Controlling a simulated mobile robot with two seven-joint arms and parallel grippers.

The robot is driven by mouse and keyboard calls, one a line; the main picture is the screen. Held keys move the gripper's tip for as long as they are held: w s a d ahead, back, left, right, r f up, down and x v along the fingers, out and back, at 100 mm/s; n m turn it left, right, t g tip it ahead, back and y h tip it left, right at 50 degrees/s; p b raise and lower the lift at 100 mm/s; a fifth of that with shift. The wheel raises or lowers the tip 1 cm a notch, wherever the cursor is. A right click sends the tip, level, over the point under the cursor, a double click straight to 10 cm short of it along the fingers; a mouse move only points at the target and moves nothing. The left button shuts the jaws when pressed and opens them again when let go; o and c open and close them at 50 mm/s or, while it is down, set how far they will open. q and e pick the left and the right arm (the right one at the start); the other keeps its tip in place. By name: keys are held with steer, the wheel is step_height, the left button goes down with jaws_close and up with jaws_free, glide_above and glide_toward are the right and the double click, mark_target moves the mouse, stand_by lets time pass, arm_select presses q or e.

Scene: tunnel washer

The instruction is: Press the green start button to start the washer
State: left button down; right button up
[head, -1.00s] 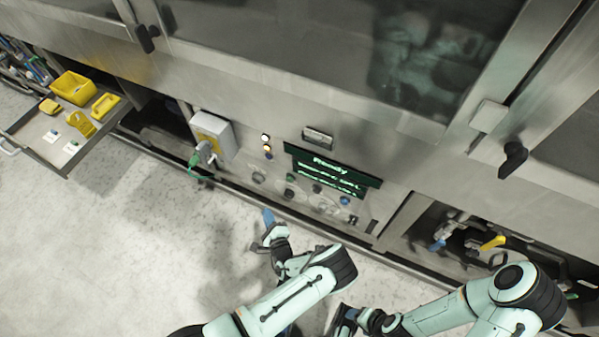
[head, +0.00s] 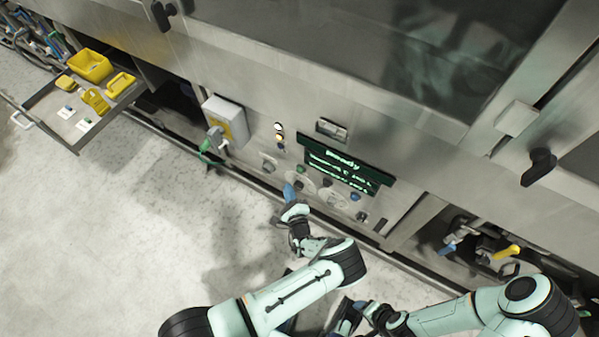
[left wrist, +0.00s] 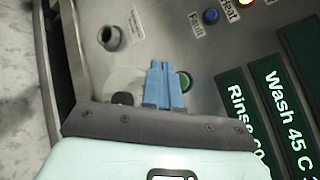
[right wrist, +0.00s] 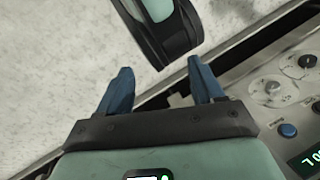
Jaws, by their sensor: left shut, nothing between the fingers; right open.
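The green start button (left wrist: 184,82) shows in the left wrist view as a green disc in a dark ring, partly hidden behind my left fingers. My left gripper (left wrist: 160,64) is shut and empty, its blue fingertips beside the button in that picture; I cannot tell whether they touch the panel. In the head view my left gripper (head: 289,190) is at the lower left part of the washer's control panel.
A dark round knob (left wrist: 110,37) and a blue round part (left wrist: 211,16) sit near the button. A grey box with a yellow face (head: 226,120) and green cable is left of the panel. An open drawer (head: 45,108) with yellow bins juts out farther left. The floor in front is clear.

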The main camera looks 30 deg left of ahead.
mark_target(300, 171)
arm_select(q)
steer(key=shift+w+d+b, duration=0.15)
steer(key=shift+w+b, duration=1.1)
steer(key=shift+w, duration=1)
arm_select(e)
steer(key=shift+t+h, duration=0.3)
steer(key=shift+t, duration=0.4)
steer(key=shift+w+d+f, duration=0.35)
steer(key=shift+w+f, duration=0.15)
steer(key=shift+w, duration=0.25)
steer(key=shift+w+d+f, duration=0.4)
steer(key=shift+w+f, duration=0.15)
steer(key=shift+w, duration=0.15)
steer(key=shift+w+d+f, duration=0.35)
steer(key=shift+w+f, duration=0.15)
steer(key=shift+w, duration=0.25)
steer(key=shift+f, duration=0.15)
arm_select(q)
steer(key=shift+w+b, duration=0.4)
steer(key=shift+b, duration=0.1)
arm_select(e)
steer(key=shift+f, duration=0.55)
